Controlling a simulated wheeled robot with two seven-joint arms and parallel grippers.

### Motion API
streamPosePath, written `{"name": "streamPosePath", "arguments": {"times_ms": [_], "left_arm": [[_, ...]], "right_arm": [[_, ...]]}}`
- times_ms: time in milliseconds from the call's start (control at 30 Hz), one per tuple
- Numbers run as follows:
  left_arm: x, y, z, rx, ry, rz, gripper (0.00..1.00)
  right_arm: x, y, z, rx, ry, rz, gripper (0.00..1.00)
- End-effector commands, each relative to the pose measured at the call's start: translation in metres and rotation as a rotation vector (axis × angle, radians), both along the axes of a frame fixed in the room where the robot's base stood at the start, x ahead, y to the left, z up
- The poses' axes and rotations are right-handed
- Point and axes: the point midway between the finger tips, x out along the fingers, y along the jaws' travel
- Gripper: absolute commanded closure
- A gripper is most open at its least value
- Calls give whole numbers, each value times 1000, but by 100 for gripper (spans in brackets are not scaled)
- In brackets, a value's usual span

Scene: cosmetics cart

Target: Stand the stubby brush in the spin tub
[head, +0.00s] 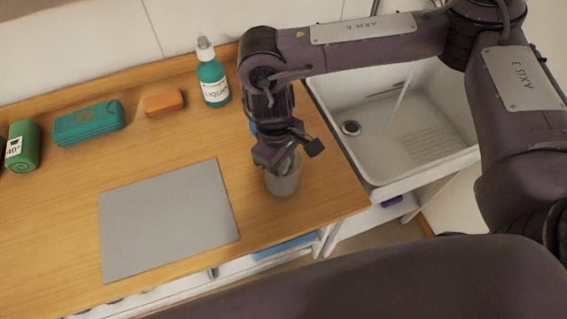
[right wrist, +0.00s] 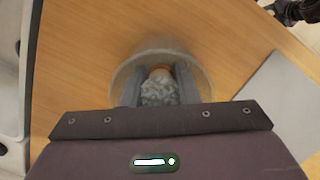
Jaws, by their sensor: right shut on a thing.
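The spin tub (head: 283,183) is a small translucent grey cup on the wooden counter, left of the sink. My right gripper (head: 281,160) points down at the tub's mouth. In the right wrist view its two fingers are shut on the stubby brush (right wrist: 160,90), which shows a pale grey, bristly top and a bit of orange. The brush is within the outline of the round tub rim (right wrist: 160,54). I cannot tell whether its lower end touches the tub's floor. In the head view the gripper hides the brush. My left gripper is not seen clearly in either view.
A grey mat (head: 168,218) lies left of the tub. A teal liquid bottle (head: 212,78), an orange block (head: 163,103), a teal pack (head: 88,124) and a green roll (head: 22,146) stand along the back. A white sink (head: 400,130) is at right. Bare counter surrounds the tub.

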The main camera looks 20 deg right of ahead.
Motion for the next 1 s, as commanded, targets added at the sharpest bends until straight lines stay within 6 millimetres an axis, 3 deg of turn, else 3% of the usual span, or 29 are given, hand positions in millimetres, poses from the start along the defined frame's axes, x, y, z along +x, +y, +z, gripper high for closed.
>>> {"name": "streamPosePath", "arguments": {"times_ms": [667,700,767,1000], "left_arm": [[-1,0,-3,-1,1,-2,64],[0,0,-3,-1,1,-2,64],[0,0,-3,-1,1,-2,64],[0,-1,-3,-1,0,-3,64]], "right_arm": [[0,0,-11,0,0,0,94],[0,0,-11,0,0,0,71],[0,0,-11,0,0,0,64],[0,0,-11,0,0,0,64]]}}
